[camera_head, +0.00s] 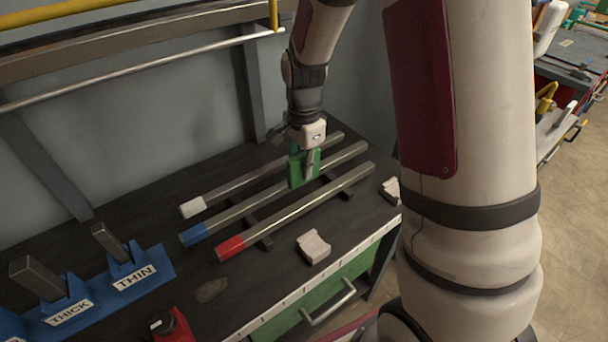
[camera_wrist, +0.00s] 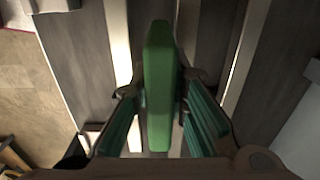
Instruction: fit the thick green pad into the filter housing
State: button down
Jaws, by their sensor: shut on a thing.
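My gripper (camera_head: 306,160) is shut on a green pad (camera_head: 297,172), a flat upright block. In the wrist view the pad (camera_wrist: 158,85) stands between the two teal-lined fingers of my gripper (camera_wrist: 163,125) and reaches beyond their tips. In the head view the pad is over the metal tubes on the dark bench, near their far half. I cannot tell whether it touches a tube. I cannot make out a filter housing in either view.
Three tubes with white (camera_head: 192,207), blue (camera_head: 194,235) and red (camera_head: 230,247) ends lie on the bench. Blue holders labelled THICK (camera_head: 68,313) and THIN (camera_head: 134,277) stand at the left. A cream block (camera_head: 313,247) sits near the front edge; another (camera_head: 391,189) is further right.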

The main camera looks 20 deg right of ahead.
aim_at(304, 182)
jog(key=shift+f, duration=1.55)
jog(key=shift+f, duration=0.25)
jog(key=shift+s+f+b, duration=0.15)
jog(key=shift+f+b, duration=0.1)
jog(key=shift+b, duration=0.05)
jog(key=shift+s+f, duration=0.1)
jog(key=shift+f, duration=0.05)
jog(key=c, duration=1.7)
grip_release()
jog(key=shift+o, duration=0.6)
jog(key=shift+f, duration=0.15)
